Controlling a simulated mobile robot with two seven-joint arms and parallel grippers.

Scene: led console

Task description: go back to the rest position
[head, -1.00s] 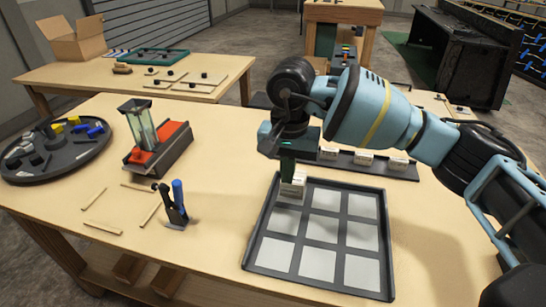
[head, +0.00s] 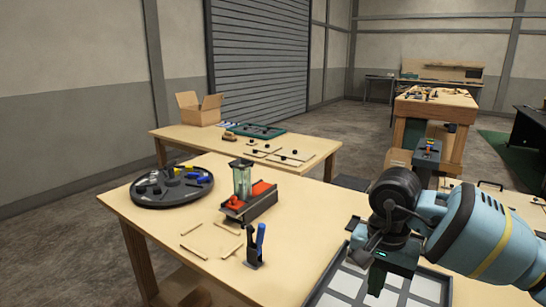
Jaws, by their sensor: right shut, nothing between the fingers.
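My right gripper (head: 375,284) is shut and empty, pointing down in the lower right of the head view. It appears in front of the dark tray (head: 329,279) with pale square cells on the wooden workbench. My arm and gripper hide part of the tray, and the picture's lower edge cuts it off. I cannot tell the exact height of the fingertips above it. My left gripper is out of view.
On the same bench stand a round dark tray (head: 150,200) of small parts, a red-and-black fixture with a clear column (head: 242,181), a holder with a blue-handled tool (head: 260,240) and thin wooden sticks (head: 192,228). A second table (head: 185,137) stands behind.

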